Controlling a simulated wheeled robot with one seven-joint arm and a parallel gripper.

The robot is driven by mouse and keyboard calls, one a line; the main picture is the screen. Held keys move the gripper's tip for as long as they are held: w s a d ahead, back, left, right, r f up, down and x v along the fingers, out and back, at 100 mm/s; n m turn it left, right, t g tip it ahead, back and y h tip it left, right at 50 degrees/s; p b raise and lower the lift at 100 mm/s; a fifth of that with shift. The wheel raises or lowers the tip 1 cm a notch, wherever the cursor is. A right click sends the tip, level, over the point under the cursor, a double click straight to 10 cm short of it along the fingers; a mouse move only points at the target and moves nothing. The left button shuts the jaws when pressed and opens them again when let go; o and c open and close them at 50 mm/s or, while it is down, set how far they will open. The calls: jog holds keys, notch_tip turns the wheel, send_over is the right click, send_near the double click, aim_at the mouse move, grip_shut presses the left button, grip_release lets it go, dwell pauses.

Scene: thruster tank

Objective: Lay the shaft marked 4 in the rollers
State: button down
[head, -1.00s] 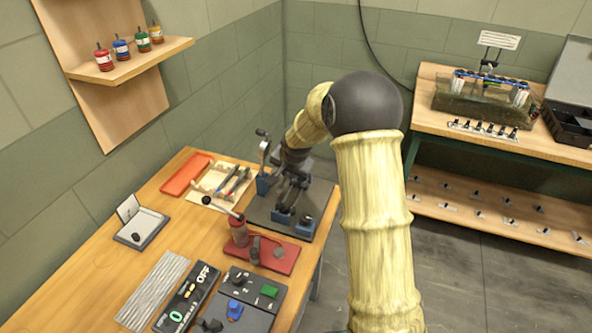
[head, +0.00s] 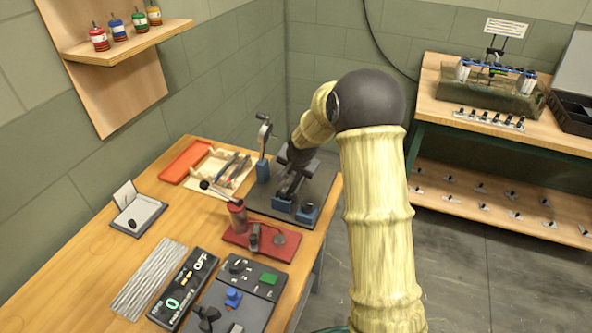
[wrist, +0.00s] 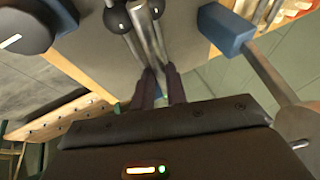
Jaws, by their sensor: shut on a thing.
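My gripper (wrist: 160,88) is shut on a grey metal shaft (wrist: 148,40), which runs away from the fingers in the wrist view. The number on the shaft cannot be read. The shaft lies over or close between two dark round rollers (wrist: 116,17), at the top of the wrist view; I cannot tell whether it touches them. In the head view my gripper (head: 296,168) is over the dark base plate (head: 322,183) of the roller stand, whose blue blocks (head: 307,213) show in front. My arm hides part of the stand.
A crank post with a blue foot (head: 262,171) stands left of my gripper. A wooden rack (head: 215,180) with dark rods and an orange tray (head: 186,160) lie farther left. A red fixture (head: 262,240) and a switch panel (head: 187,285) stand nearer.

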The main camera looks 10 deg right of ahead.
jog(key=shift+f+b, duration=0.75)
jog(key=shift+f, duration=0.35)
jog(key=c, duration=1.3)
grip_release()
jog(key=shift+c, duration=0.2)
jog(key=shift+r, duration=0.1)
jog(key=v, duration=1.7)
jog(key=shift+s, duration=0.1)
